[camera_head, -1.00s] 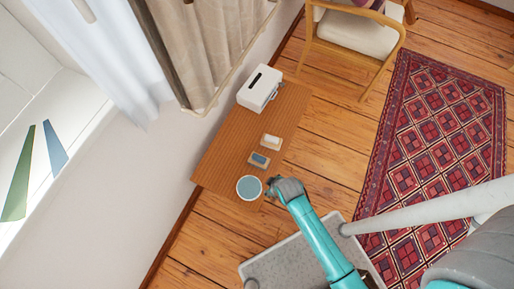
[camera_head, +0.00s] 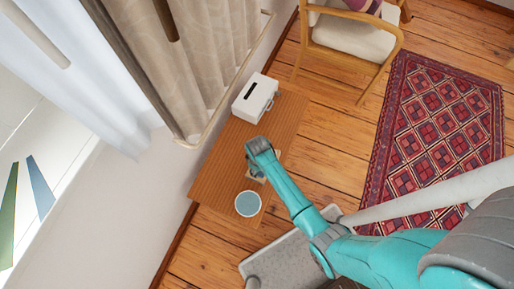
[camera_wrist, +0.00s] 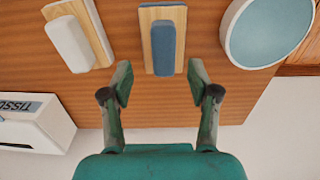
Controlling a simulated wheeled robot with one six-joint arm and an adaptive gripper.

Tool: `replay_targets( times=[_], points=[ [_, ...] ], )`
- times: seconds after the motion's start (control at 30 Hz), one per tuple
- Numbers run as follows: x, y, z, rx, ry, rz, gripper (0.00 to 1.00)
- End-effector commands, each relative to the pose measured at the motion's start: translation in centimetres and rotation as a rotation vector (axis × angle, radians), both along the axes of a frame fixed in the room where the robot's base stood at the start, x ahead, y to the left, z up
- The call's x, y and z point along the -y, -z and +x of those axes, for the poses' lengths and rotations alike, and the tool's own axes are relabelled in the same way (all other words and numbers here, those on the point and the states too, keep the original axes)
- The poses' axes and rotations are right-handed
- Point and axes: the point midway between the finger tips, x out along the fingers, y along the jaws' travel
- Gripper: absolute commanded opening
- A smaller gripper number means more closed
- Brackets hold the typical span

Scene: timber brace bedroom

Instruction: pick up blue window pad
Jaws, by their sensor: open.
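In the head view my gripper (camera_head: 256,160) is over the table and hides the pad almost wholly.
A round blue-topped dish (camera_head: 248,204) stands near the table's front end. A white tissue box (camera_head: 255,98) stands at the back of the table (camera_head: 212,180). Curtains (camera_head: 165,60) hang beside it.

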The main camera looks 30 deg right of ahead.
Motion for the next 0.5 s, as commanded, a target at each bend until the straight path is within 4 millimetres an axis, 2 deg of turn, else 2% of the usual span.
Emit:
replay_targets(
  times=[0.17,0.33,0.5],
  points=[
    [-0.1,1.1,-0.1,0.0,0.0,0.0,0.6],
    [-0.4,3.5,-0.3,-0.002,0.0,0.0,0.6],
    [-0.3,5.1,-0.2,0.0,0.001,0.0,0.6]
  ],
)
